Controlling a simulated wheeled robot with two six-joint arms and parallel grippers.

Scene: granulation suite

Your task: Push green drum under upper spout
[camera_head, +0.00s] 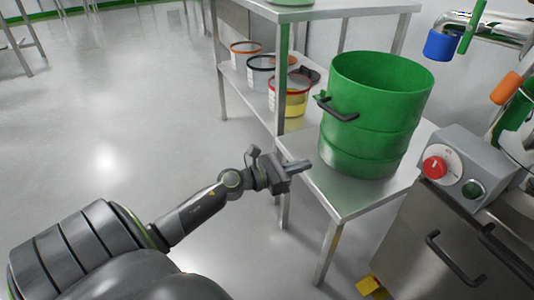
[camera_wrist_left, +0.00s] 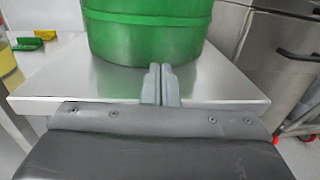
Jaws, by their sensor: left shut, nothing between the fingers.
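The green drum (camera_head: 370,118) stands upright and open-topped on a small steel table (camera_head: 345,197), with a black handle on its left side. The drum's lower part fills the upper middle of the left wrist view (camera_wrist_left: 150,32). My left gripper (camera_head: 303,166) is shut and empty at the table's near left edge. In the left wrist view its fingertips (camera_wrist_left: 160,70) point at the drum's base; I cannot tell whether they touch it. No upper spout can be made out for certain; a shiny horizontal pipe (camera_head: 495,27) shows at the top right. My right gripper is not in view.
A steel machine with a control box (camera_head: 468,170), red knob and black handles stands right of the table. A shelf rack (camera_head: 240,85) with several buckets is behind left. A blue cylinder (camera_head: 440,45) hangs near the pipe. Open floor (camera_head: 110,130) lies left.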

